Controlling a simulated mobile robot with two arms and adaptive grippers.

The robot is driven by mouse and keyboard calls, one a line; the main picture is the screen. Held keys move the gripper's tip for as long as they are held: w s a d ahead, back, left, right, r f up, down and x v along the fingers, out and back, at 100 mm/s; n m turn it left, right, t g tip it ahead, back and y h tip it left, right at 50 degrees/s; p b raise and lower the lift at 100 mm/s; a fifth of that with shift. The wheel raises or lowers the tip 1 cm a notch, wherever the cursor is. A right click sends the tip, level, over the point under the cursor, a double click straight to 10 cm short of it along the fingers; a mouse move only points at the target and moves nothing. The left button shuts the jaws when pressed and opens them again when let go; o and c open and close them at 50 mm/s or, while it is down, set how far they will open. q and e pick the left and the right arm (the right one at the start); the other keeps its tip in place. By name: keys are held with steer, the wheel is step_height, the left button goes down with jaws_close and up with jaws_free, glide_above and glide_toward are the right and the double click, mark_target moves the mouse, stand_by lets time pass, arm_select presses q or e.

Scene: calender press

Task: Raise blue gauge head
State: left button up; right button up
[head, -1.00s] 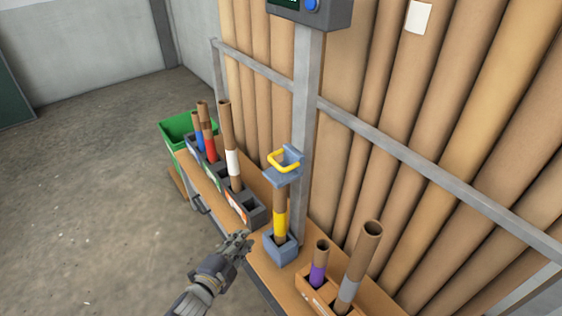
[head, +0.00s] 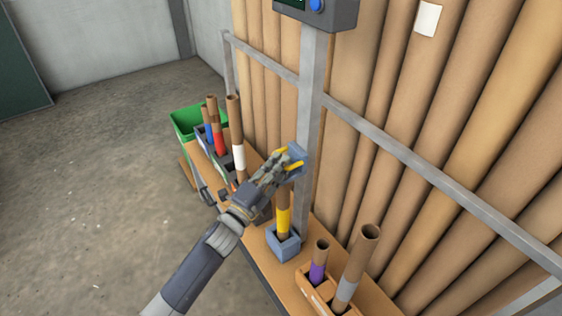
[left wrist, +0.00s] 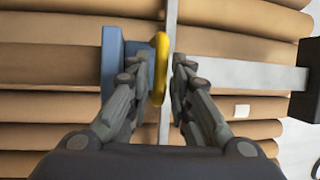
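The blue gauge head (head: 299,158) with its yellow handle (head: 294,166) sits on the grey upright post (head: 310,110). Below it a brown tube with a yellow band (head: 283,222) stands in a blue-grey holder (head: 284,246). My left gripper (head: 281,164) is at the handle and hides part of the gauge head. In the left wrist view the yellow handle (left wrist: 160,68) lies between the two fingers (left wrist: 162,72), with a small gap on the right finger's side. The blue body (left wrist: 112,70) is just left of it. My right gripper is out of view.
Tubes with blue, red and white bands (head: 238,157) stand in a rack behind my left arm, near a green bin (head: 185,121). A purple-banded tube (head: 318,270) and a grey-banded tube (head: 350,285) stand at the front right. Large brown rolls (head: 430,130) line the back.

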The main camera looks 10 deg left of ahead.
arm_select(q)
steer(key=shift+w+d+r, duration=0.1)
steer(key=shift+w+d, duration=0.15)
steer(key=shift+w, duration=0.35)
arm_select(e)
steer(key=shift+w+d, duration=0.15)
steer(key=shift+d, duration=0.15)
